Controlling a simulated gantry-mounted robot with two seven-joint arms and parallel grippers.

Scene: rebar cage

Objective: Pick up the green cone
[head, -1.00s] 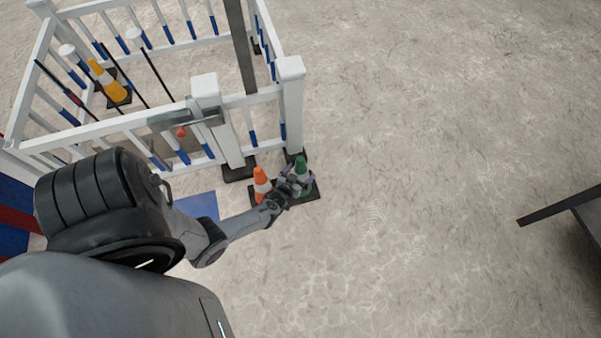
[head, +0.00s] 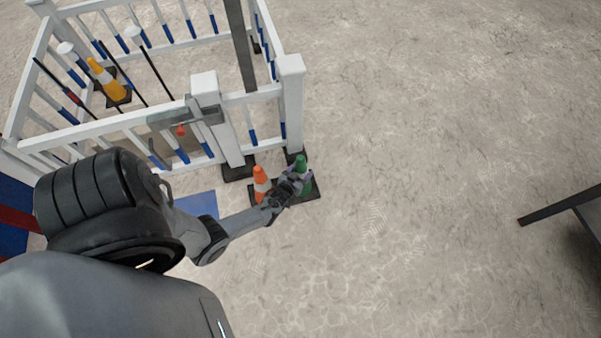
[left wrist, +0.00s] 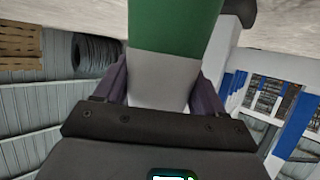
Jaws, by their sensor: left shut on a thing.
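The green cone (head: 301,162) stands on a black base on the floor, just outside the corner of the white fence. My left gripper (head: 297,180) is at the cone and partly hides it in the head view. In the left wrist view the green cone (left wrist: 172,25) and its pale band fill the middle, with the fingers of my left gripper (left wrist: 163,85) on both sides. The gripper is shut on the cone. My right gripper does not show.
An orange and white cone (head: 260,184) stands close to the left of the green one. The white fence (head: 291,105) rises right behind both. A yellow cone (head: 107,82) stands inside the fence. The floor to the right is clear up to a dark table edge (head: 560,206).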

